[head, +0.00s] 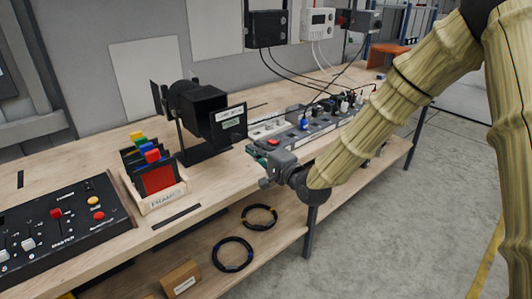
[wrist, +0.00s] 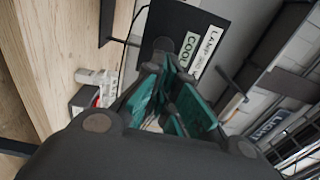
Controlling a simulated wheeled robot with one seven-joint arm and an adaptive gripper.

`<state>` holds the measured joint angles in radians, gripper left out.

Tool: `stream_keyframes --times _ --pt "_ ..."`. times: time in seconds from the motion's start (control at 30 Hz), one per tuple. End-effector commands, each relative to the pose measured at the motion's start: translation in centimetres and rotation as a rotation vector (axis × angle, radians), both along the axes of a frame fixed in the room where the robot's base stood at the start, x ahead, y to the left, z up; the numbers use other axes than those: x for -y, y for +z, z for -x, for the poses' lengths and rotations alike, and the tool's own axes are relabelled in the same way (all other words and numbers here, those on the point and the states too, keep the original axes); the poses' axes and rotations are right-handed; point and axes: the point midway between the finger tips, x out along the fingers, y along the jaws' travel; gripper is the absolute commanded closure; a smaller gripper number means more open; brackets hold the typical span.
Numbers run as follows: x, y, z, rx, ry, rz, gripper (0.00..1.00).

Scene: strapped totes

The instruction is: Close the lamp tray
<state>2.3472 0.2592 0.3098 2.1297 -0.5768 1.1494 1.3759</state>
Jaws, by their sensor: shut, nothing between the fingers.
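A black stage lamp (head: 203,104) stands on a dark base on the workbench. A black labelled panel (head: 229,122), which looks like the lamp tray's face, sticks out on the lamp's right side. In the wrist view this panel (wrist: 185,38) shows two pale labels, one reading "COOL", just beyond my fingertips. My gripper (head: 260,156) is at the bench's front edge, below and right of the panel. Its teal fingers (wrist: 178,92) are shut and empty. I cannot tell whether they touch the panel. The tray's inside is hidden.
A rack of coloured frames (head: 158,178) and a control desk (head: 62,220) stand left of the lamp. A power strip (head: 320,120) with plugs and cables lies right, behind my gripper. Coiled cables (head: 233,254) and a box (head: 181,280) are on the lower shelf. The floor at right is clear.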

Motion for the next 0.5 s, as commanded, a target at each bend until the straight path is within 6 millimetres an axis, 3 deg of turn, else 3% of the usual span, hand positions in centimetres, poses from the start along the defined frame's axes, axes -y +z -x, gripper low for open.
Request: stream_keyframes --times 0.3,0.5 --pt "-2.2 0.2 -3.2 -0.001 0.000 0.001 1.00" --pt "-2.8 0.1 -4.0 0.000 0.000 0.000 1.00"
